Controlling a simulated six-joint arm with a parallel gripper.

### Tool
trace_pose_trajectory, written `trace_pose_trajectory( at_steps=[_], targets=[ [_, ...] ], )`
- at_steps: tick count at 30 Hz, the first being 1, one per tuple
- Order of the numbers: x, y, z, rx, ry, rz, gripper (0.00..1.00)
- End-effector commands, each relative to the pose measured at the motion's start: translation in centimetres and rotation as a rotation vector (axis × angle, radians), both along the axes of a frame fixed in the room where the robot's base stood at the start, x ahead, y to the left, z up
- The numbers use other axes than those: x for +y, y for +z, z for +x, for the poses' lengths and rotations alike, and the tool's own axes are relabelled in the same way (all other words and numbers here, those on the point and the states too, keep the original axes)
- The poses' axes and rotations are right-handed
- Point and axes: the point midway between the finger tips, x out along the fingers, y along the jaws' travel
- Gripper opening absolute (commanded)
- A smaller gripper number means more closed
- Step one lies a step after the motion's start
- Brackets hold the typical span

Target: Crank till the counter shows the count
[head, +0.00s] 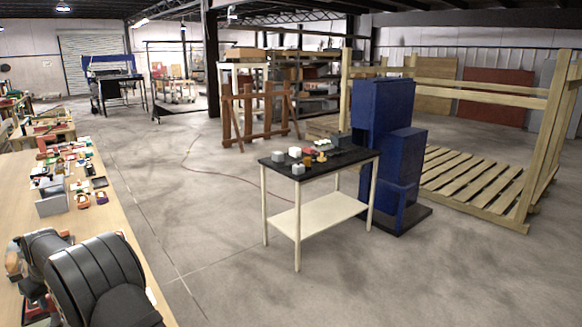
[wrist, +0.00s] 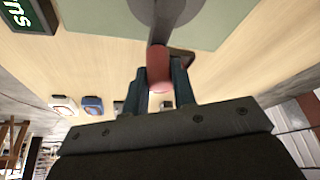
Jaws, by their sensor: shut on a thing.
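In the wrist view, my gripper (wrist: 159,80) is shut on a red crank knob (wrist: 157,67), with one dark finger on each side of it. A dark crank arm (wrist: 159,30) runs from the knob to the top of the picture, over a pale green plate (wrist: 220,18). A dark green sign (wrist: 28,17) with white letters, seen turned, shows at the top left. I can make out no counter digits in either view. In the head view, my gripper and the crank are hidden or out of frame.
The head view shows a wooden bench (head: 112,222) at left, with a grey box (head: 52,202) and several small items. A small black-topped table (head: 340,158) and a blue machine (head: 384,120) stand apart on open floor. Near the fingers, a blue item (wrist: 92,104) lies on wood.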

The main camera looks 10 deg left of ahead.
Motion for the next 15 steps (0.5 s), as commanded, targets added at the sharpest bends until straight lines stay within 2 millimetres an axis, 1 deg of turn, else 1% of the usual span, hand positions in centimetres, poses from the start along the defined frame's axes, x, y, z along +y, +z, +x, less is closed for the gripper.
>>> trace_pose_trajectory(
  at_steps=[1,2,3,4,5,12,15],
  targets=[
    [-0.08,-0.02,0.07,0.000,-0.001,-0.001,0.10],
    [-0.09,-0.02,0.09,0.000,-0.001,-0.002,0.28],
    [-0.11,-0.02,0.12,0.000,-0.002,-0.002,0.36],
    [-0.11,-0.01,0.11,0.000,-0.002,-0.002,0.42],
    [-0.12,-0.01,0.12,0.000,-0.002,-0.002,0.44],
    [-0.13,0.01,0.12,0.000,-0.002,-0.002,0.44],
    [-0.09,0.49,0.14,-0.001,-0.002,0.000,0.44]
  ],
)
